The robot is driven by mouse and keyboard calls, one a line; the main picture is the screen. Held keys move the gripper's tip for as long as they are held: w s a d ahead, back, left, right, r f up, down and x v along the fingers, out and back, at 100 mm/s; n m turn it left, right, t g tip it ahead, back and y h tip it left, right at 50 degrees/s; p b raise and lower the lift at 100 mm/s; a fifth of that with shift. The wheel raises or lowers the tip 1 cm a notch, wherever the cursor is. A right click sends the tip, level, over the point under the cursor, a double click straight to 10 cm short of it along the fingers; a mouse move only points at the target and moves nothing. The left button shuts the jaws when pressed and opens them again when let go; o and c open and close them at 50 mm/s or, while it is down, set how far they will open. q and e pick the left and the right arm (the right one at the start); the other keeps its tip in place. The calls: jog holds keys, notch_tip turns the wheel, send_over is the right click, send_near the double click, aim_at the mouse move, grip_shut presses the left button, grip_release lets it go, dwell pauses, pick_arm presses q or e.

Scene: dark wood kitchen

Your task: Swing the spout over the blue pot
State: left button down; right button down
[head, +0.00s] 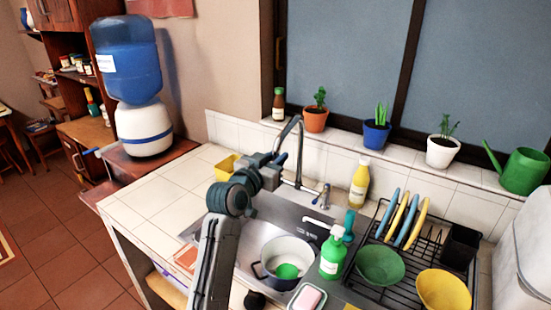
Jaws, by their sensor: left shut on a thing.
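The chrome spout (298,150) rises behind the sink and arches over to the left. My left gripper (277,160) is at the spout's left, free end and is shut on it; the jaws partly hide the contact. A dark blue pot (262,275) with a pale inside and side handles stands in the sink, below and in front of the spout. A green item (287,271) lies in this pot. The spout's end is behind the pot, not above it. My right gripper is not in view.
Green soap bottle (332,257), teal bottle (348,226) and yellow bottle (359,185) stand right of the spout. A dish rack (375,290) with bowls and plates fills the right. A blue planter (376,136) sits on the sill.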

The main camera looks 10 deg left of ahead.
pick_arm(q)
jog(key=c, duration=1.3)
grip_release()
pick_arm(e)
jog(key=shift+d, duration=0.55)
pick_arm(q)
jog(key=shift+b+v, duration=1.7)
jog(key=shift+v, duration=3.6)
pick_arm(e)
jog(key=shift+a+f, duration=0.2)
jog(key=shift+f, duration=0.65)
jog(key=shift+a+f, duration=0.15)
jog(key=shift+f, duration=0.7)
pick_arm(q)
jog(key=shift+d, duration=0.1)
